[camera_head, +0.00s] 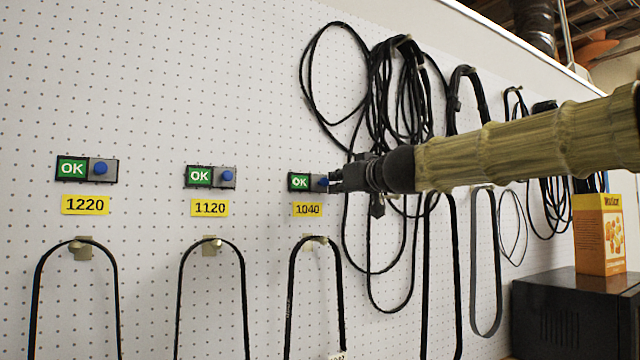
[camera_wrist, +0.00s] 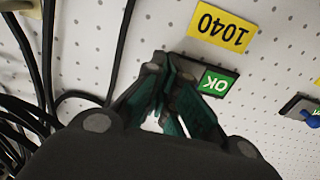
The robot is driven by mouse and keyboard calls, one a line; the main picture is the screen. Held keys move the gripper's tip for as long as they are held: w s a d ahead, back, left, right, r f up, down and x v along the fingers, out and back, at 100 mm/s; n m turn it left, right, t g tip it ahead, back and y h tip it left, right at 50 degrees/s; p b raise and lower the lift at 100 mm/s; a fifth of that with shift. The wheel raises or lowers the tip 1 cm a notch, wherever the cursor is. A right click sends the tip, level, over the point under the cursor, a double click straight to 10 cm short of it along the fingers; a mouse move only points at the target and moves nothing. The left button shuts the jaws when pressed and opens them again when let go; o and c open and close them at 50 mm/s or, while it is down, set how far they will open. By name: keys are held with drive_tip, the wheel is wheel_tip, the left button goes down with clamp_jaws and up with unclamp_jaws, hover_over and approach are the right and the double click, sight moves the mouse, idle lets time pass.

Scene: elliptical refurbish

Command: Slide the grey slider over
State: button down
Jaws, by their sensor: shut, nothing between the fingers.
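Three small sign units with grey sliders and blue knobs are mounted on the white pegboard wall. The grey slider (camera_head: 313,184) above the 1040 label has its blue knob (camera_head: 323,182) at the right, beside a green OK panel (camera_head: 299,182). My gripper (camera_head: 335,182) is shut and empty, with its tips close to this knob. I cannot tell whether they touch. In the wrist view, my gripper (camera_wrist: 168,75) covers the slider and knob, while the OK panel (camera_wrist: 216,83) shows upside down. The other grey sliders, above 1120 (camera_head: 227,170) and 1220 (camera_head: 110,172), also sit right of green OK panels.
Yellow labels read 1220 (camera_head: 86,205), 1120 (camera_head: 210,208) and 1040 (camera_head: 307,209). Black belts hang on hooks below them. Coiled black cables (camera_head: 400,90) hang behind my arm. A yellow box (camera_head: 600,235) stands on a black cabinet (camera_head: 570,310) at the right.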

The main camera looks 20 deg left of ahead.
drive_tip(key=shift+s+a, duration=0.15)
drive_tip(key=shift+s+a+b, duration=0.3)
drive_tip(key=shift+s, duration=0.15)
drive_tip(key=shift+s+a, duration=0.4)
drive_tip(key=shift+s, duration=0.05)
drive_tip(key=shift+s+a+b, duration=0.55)
drive_tip(key=shift+s+a, duration=0.2)
drive_tip(key=shift+s, duration=0.25)
drive_tip(key=b, duration=0.2)
approach(311, 182)
drive_tip(key=shift+w+d, duration=0.35)
drive_tip(key=shift+d, duration=0.15)
idle(0.3)
